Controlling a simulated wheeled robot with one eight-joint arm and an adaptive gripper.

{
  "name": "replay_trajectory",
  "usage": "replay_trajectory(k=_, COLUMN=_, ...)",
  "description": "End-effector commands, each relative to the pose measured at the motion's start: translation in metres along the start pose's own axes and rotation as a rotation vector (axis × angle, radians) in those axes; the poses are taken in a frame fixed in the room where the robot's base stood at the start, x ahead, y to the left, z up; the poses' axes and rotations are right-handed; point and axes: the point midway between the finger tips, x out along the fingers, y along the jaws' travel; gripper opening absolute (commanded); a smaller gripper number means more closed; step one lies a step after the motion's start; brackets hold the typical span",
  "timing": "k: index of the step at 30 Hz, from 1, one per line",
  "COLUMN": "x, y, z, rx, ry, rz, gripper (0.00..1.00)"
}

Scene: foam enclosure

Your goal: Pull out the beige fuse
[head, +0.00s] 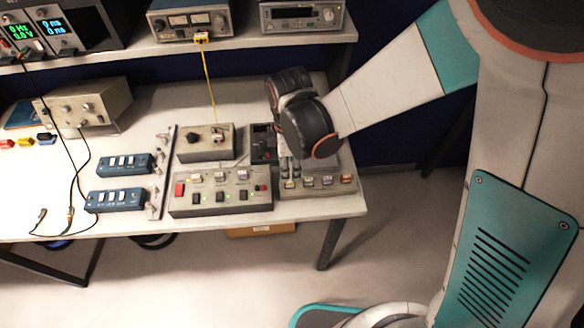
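A grey panel box (318,190) with a row of small fuses on its front stands at the right end of the table. A pale, beige-looking fuse (290,184) sits at the left end of that row. My gripper (289,179) points down right above this fuse, with its fingertips close to or at it. I cannot tell whether they touch it or are shut on it. My wrist hides the back of the box. More small fuses (308,182) sit to the right in the row, apart from my gripper.
Left of the panel box is a grey switch box (222,197) with a red switch. Behind it are a knob box (205,143) and a dark meter (263,143). Blue switch units (117,200) stand further left. A shelf (180,45) with instruments runs along the back.

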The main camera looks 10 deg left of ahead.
Motion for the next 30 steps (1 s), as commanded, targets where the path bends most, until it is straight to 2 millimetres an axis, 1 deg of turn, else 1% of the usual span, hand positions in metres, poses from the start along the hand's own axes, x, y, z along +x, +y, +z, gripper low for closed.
replay_trajectory(k=1, x=0.009, y=0.000, z=0.000, rx=0.000, ry=0.000, rz=0.000, gripper=0.40)
replay_trajectory(k=12, x=0.059, y=0.000, z=0.000, rx=0.001, ry=0.000, rz=0.000, gripper=0.40)
replay_trajectory(k=15, x=0.069, y=0.000, z=0.000, rx=0.001, ry=0.000, rz=0.000, gripper=0.40)
replay_trajectory(k=20, x=0.076, y=0.000, z=0.000, rx=0.001, ry=0.000, rz=0.000, gripper=0.40)
replay_trajectory(k=30, x=0.075, y=0.000, z=0.000, rx=0.001, ry=0.000, rz=0.000, gripper=0.40)
